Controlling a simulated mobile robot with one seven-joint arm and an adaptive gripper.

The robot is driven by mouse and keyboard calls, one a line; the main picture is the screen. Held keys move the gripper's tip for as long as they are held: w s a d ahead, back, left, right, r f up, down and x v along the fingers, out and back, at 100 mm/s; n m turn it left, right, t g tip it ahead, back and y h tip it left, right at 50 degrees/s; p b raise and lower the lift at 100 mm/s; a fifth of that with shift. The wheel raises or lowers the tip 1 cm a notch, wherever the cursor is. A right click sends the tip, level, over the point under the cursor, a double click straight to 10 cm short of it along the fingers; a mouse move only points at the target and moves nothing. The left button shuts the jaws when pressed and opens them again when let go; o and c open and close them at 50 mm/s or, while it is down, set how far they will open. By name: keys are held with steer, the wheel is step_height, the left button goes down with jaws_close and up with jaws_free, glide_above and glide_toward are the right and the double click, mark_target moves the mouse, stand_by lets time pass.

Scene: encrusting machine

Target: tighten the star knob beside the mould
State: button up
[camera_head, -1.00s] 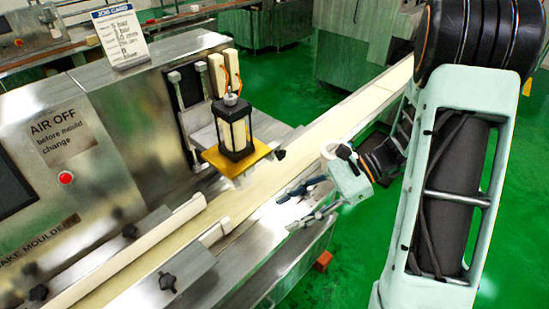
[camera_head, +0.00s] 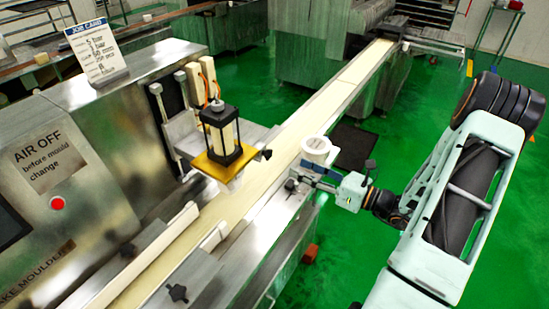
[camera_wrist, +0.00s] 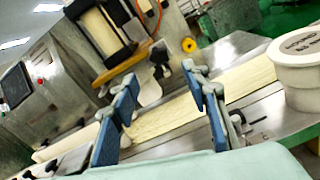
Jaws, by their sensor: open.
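The mould (camera_head: 221,133) is a dark-framed block with pale sides, standing on a yellow plate (camera_head: 217,164) above the belt. A small black star knob (camera_head: 266,154) sticks out at the plate's right side; the wrist view shows a dark knob (camera_wrist: 160,58) beside the mould (camera_wrist: 101,35). My gripper (camera_head: 303,178) is to the right of the knob and apart from it, over the near side of the conveyor. In the wrist view my gripper (camera_wrist: 164,100) has its two blue-padded fingers spread, with nothing between them. The knob lies beyond the fingertips.
A white tub (camera_head: 317,150) stands on the conveyor's side ledge close to my gripper; it also shows in the wrist view (camera_wrist: 297,70). Other black knobs (camera_head: 177,293) sit on the near guide rail. A red block (camera_head: 310,252) lies below the conveyor.

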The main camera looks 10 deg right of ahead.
mark_target(271, 155)
steer(key=p+x, duration=0.1)
steer(key=x, duration=0.8)
steer(key=shift+c, duration=0.4)
jaws_close()
